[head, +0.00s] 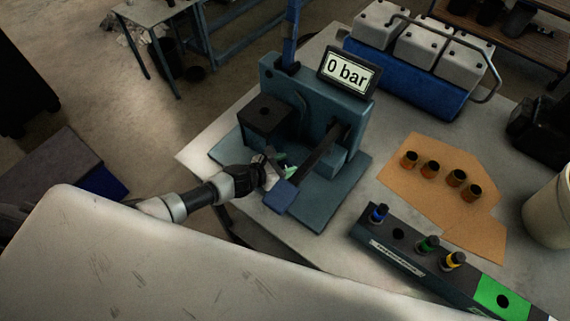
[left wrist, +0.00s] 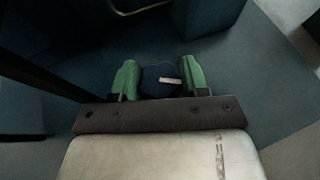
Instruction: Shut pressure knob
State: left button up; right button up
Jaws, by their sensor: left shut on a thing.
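The teal test stand (head: 310,95) is on the table, with a display (head: 348,74) on top reading "0 bar". My left gripper (head: 285,170) is low at the front of the stand, beside a dark lever with a blue end (head: 281,197). In the left wrist view, the dark blue round pressure knob (left wrist: 153,78) with a pale mark sits between the green fingers of my left gripper (left wrist: 160,80), which is shut on it. In the head view the gripper and lever hide the knob. My right gripper is not in view.
A brown sheet (head: 440,205) with several small cylinders lies right of the stand. A dark rack (head: 395,245) with coloured-top parts is at the front right. A blue crate (head: 400,85) with white canisters stands behind. A pale bucket (head: 550,210) is at the far right.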

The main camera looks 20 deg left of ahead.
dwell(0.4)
pick_arm(q)
jog(key=o, duration=0.9)
jog(key=shift+s+a, duration=0.1)
jog(key=b+v, duration=0.1)
jog(key=v, duration=0.9)
jog(key=shift+s+a+r, duration=0.15)
jog(key=shift+s+a, duration=0.05)
